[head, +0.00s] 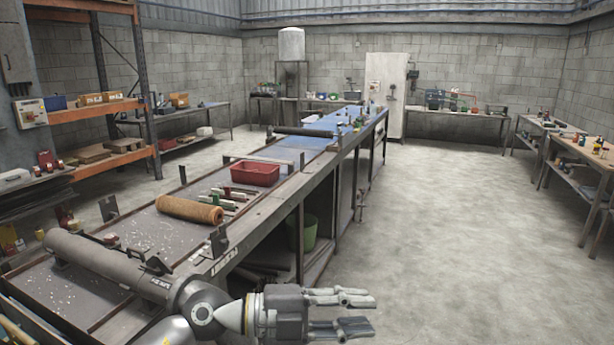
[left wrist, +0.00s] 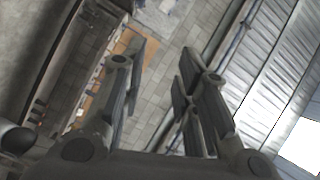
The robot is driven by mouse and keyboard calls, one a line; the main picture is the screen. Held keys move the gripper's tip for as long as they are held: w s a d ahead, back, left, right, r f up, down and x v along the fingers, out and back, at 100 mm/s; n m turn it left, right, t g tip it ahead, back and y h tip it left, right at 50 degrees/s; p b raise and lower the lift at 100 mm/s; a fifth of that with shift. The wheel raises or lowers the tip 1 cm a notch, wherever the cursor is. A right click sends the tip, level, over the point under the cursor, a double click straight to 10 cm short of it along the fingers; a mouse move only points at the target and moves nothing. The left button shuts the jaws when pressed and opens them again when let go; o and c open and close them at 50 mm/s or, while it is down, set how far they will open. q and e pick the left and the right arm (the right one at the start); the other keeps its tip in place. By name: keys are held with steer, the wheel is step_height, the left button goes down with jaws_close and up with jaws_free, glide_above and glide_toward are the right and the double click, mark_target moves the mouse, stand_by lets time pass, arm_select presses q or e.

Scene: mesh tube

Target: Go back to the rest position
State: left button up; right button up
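My left gripper (head: 343,313) is in the lower middle of the head view, to the right of the long bench and over the floor. Its fingers are spread apart with nothing between them. In the left wrist view the fingers of the left gripper (left wrist: 160,85) also stand apart and empty, with the wall and roof behind them. A brown roll (head: 190,210) lies on the bench, well away from the gripper. My right gripper is in neither view.
The long bench (head: 130,235) runs from the lower left to the back. It carries a red bin (head: 255,173) and small parts. A green bucket (head: 303,233) stands under it. Shelving (head: 105,110) is at left, side tables (head: 575,165) at right. Open floor (head: 440,240) lies between.

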arm_select(q)
steer(key=w+a+r+n+t+y, duration=0.15)
steer(key=a+n+t, duration=0.25)
steer(key=n+t, duration=0.4)
steer(key=w+a+r+n+t+y, duration=0.1)
steer(key=w+a+r+n+t, duration=0.2)
steer(key=a+n+t, duration=0.35)
steer(key=s+a+f+n+g+y, duration=0.1)
steer(key=a+f+n+y, duration=0.6)
steer(key=f, duration=0.2)
steer(key=s+a+f+n+y, duration=0.2)
steer(key=a+f+n+y, duration=0.5)
steer(key=f, duration=0.3)
steer(key=s+a+f+g, duration=0.2)
steer(key=s+f+g, duration=0.5)
steer(key=s, duration=0.5)
steer(key=s+a+f+g, duration=0.1)
steer(key=s+f+g, duration=0.4)
steer(key=s+f, duration=0.65)
step_height(320, 180, down, 23)
steer(key=s, duration=0.2)
steer(key=s+a+f+g, duration=0.2)
steer(key=s+a+f, duration=0.1)
steer(key=s+f, duration=1.3)
steer(key=shift+s+a+f+y, duration=0.15)
steer(key=shift+s+f+y, duration=0.25)
steer(key=shift+f, duration=0.4)
